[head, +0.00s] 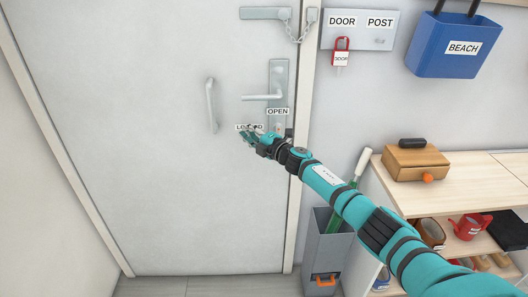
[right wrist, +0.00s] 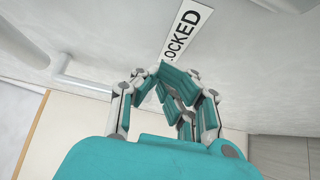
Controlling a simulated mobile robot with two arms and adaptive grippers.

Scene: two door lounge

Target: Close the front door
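The front door (head: 150,120) is a pale grey panel filling the left of the head view. It looks flush with its frame, though a small gap cannot be ruled out. It has a lever handle (head: 263,97) on a metal plate, an upright pull bar (head: 211,105), and "OPEN" (head: 278,111) and "LOCKED" (head: 243,127) labels. My right gripper (head: 247,134) is in front of the "LOCKED" label, partly covering it. In the right wrist view, its fingers (right wrist: 160,68) converge with nothing visible between them, close to the label (right wrist: 183,30). Contact with the door cannot be told. My left gripper is out of view.
Right of the door are a "DOOR POST" panel (head: 360,34) with a red padlock (head: 341,55), a blue "BEACH" bin (head: 448,45), a grey stand (head: 324,245) and a wooden shelf unit (head: 470,170).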

